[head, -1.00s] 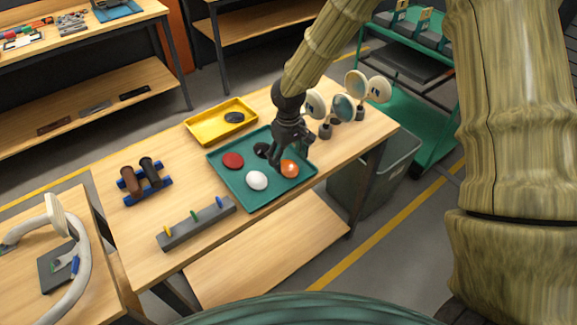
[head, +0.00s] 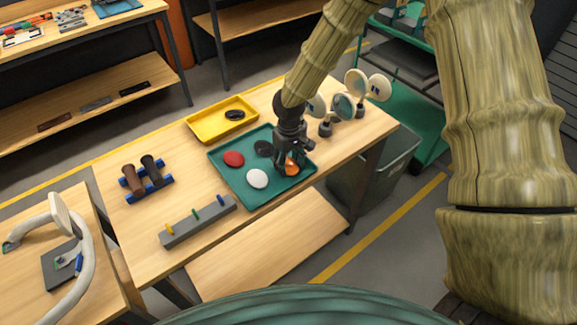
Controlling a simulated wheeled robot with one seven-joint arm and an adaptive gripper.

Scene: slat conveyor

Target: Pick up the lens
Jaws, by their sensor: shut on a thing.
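My gripper (head: 288,160) is at the right side of the teal tray (head: 240,190), pointing down. It is shut on the orange lens (head: 291,168), which is partly hidden by the fingers. I cannot tell whether the lens touches the tray floor. A red disc (head: 234,159), a black disc (head: 263,149) and a white disc (head: 257,179) lie in the same tray, to the left of my gripper.
A yellow tray (head: 209,134) with a dark round piece (head: 235,114) stands behind. Lamp-like discs on stands (head: 342,107) are close at the right. A grey pegged bar (head: 185,231) and a rack with two rollers (head: 147,180) are at left.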

